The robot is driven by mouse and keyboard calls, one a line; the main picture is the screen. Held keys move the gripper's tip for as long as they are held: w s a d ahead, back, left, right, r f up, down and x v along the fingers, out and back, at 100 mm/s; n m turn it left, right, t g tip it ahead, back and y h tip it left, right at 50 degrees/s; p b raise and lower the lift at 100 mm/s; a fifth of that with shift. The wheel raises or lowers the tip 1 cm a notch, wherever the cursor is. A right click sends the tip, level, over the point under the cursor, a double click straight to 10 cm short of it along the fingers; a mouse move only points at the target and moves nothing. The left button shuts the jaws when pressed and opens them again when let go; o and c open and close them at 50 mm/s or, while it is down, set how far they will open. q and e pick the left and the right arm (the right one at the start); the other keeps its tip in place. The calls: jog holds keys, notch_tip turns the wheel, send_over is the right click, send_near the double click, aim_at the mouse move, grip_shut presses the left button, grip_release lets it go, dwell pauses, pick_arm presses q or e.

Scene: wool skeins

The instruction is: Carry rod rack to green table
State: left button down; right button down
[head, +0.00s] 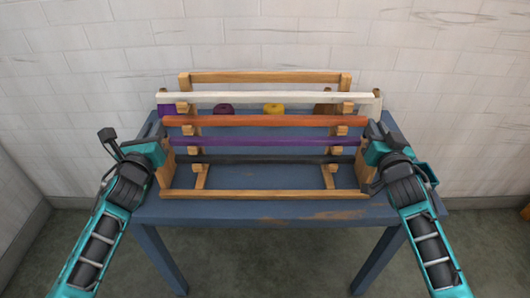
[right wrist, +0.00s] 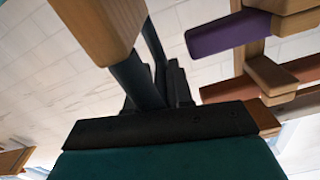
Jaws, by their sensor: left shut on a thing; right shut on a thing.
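The wooden rod rack (head: 265,194) stands on a worn blue table (head: 290,213). It carries a white rod (head: 265,97), an orange rod (head: 265,121), a purple rod (head: 265,141) and a dark rod (head: 265,159) on its pegs. My left gripper (head: 162,150) is shut on the rack's left end. My right gripper (head: 371,147) is shut on its right end; the exact contact is partly hidden by the gripper bodies. The right wrist view shows a wooden part (right wrist: 100,25) by the dark fingers, and the purple rod's end (right wrist: 228,35). No green table is in view.
Behind the rods, a purple skein (head: 224,109) and a yellow skein (head: 274,108) show on the blue table. A white brick wall (head: 280,35) stands close behind. A wooden edge (head: 525,212) shows at the far right. Grey floor lies open in front.

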pick_arm(q)
jog(key=shift+d, duration=0.2)
pick_arm(e)
jog(key=shift+a, duration=0.25)
pick_arm(q)
jog(key=shift+r, duration=0.3)
pick_arm(e)
jog(key=shift+r, duration=0.25)
